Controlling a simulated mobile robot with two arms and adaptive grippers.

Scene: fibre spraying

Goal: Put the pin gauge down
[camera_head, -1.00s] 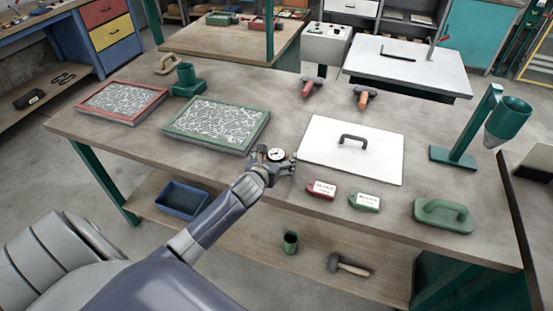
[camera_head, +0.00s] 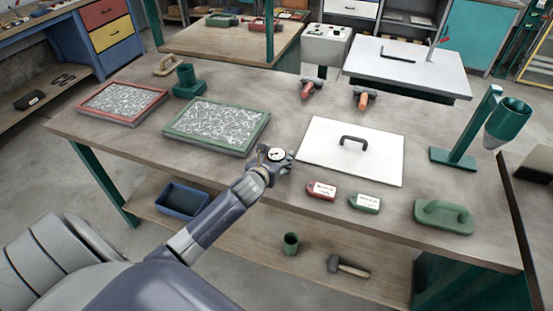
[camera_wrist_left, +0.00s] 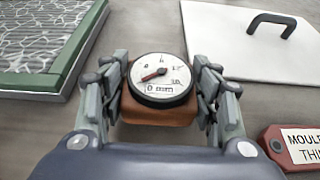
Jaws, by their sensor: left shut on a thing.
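The pin gauge (camera_wrist_left: 160,80) has a round white dial with a red needle and "0 mm" on it, over an orange-brown body. In the left wrist view it sits between the fingers of my left gripper (camera_wrist_left: 161,100), which is shut on it. In the head view my left gripper (camera_head: 273,162) holds the gauge (camera_head: 277,154) at the table (camera_head: 235,175), between the green-framed tray and the white board. I cannot tell whether the gauge touches the tabletop. My right gripper is out of view.
A green-framed tray (camera_head: 190,147) lies to the left, a white board (camera_head: 325,165) with a black handle to the right. A red tag (camera_head: 321,190) and a green tag (camera_head: 364,203) lie near the front edge. A green float (camera_head: 443,216) and a funnel stand (camera_head: 455,157) are farther right.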

